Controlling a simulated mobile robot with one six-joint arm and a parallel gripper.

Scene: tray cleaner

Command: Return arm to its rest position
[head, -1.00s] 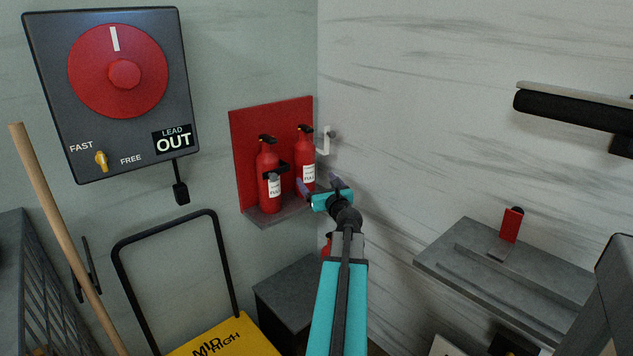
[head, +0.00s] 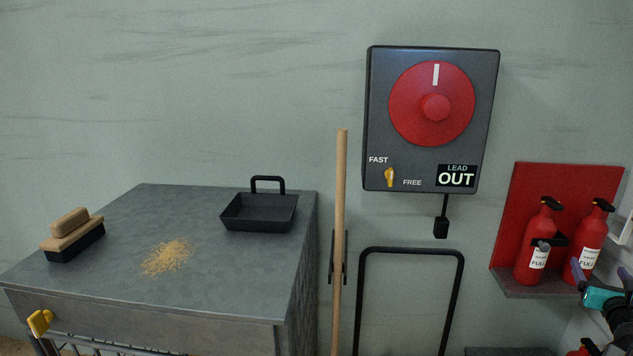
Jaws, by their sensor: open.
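My gripper (head: 607,284) shows at the far right edge of the head view, partly cut off by the frame. Its jaws are apart and I see nothing between them. It is in front of the right-hand fire extinguisher (head: 588,240); whether it touches it I cannot tell. A second red extinguisher (head: 536,240) stands to the left on the same red-backed shelf (head: 528,187). Most of my arm is outside the frame.
A grey cabinet (head: 215,277) at left holds a brush (head: 73,236), yellowish crumbs (head: 167,257) and a black pan (head: 258,212). A wooden pole (head: 340,240) and a black handle frame (head: 410,250) stand mid-view below a control box (head: 385,120).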

